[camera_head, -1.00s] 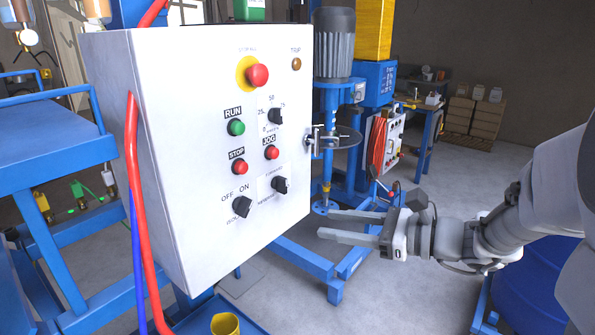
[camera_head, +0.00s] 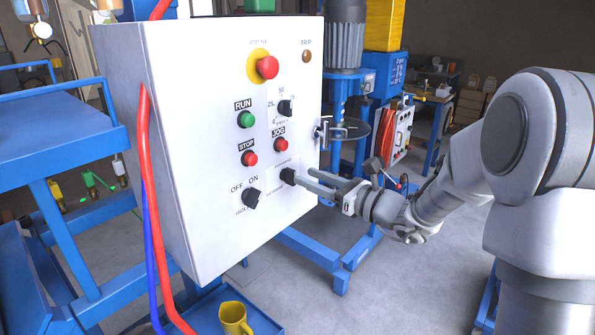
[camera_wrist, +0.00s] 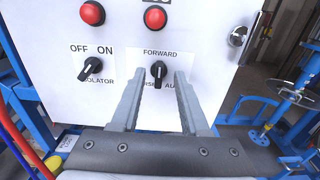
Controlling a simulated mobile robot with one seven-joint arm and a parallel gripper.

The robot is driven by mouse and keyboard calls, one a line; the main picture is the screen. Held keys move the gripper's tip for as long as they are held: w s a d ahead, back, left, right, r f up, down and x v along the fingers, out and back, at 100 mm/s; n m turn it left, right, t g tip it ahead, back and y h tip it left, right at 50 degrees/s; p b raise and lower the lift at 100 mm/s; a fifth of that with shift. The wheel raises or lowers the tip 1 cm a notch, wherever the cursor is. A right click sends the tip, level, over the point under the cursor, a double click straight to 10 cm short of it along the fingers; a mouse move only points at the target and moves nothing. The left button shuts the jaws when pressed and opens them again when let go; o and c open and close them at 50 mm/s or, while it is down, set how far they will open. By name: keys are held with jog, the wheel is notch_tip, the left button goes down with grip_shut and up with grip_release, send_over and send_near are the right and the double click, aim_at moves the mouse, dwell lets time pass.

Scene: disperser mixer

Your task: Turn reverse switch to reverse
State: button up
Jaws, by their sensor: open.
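The reverse switch (camera_head: 288,176) is a black rotary knob at the lower right of the white control panel (camera_head: 215,190). In the wrist view the switch (camera_wrist: 158,70) sits under the label FORWARD, with a partly hidden label below it. Its pointer looks close to upright. My gripper (camera_head: 306,180) is open, its two fingers reaching to the panel right at the knob. In the wrist view my gripper (camera_wrist: 157,84) has its fingertips either side of the knob's lower part. I cannot tell whether they touch it.
The isolator knob (camera_wrist: 90,68) is left of the switch. The red jog button (camera_head: 281,145) is above it, with the red stop button (camera_head: 249,158) to the left. A metal latch (camera_head: 325,132) juts from the panel's right edge. A yellow jug (camera_head: 234,318) stands below.

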aim_at(295, 171)
jog(key=shift+x, duration=2.15)
jog(key=shift+c, duration=0.3)
grip_shut()
